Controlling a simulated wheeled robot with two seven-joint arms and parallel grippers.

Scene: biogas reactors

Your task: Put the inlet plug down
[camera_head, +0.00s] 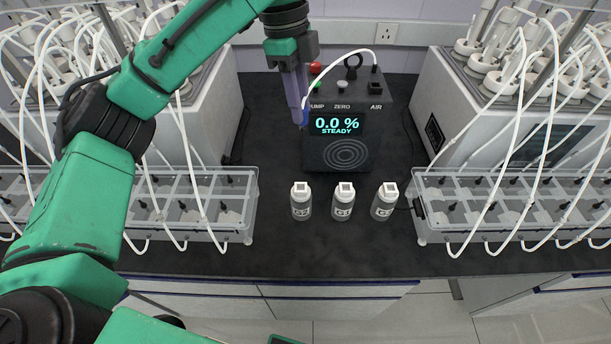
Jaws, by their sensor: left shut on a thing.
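My left gripper (299,112) reaches in from the upper left, pointing down beside the left edge of the gas analyser (343,152). Its purple fingers are shut on the inlet plug, which is mostly hidden between them. A white tube (335,56) arches from the back right of the analyser to the fingertips. The analyser is a dark box with PUMP, ZERO and AIR labels; its screen (337,124) reads 0.0 % STEADY. A dark fitting (375,86) sits above the AIR label. My right gripper is out of view.
Three small white-capped bottles (301,201), (343,201), (384,201) stand in front of the analyser. Tubed reactor units and clear racks (240,207), (424,214) flank it on both sides. The dark bench (330,250) is clear along its front middle.

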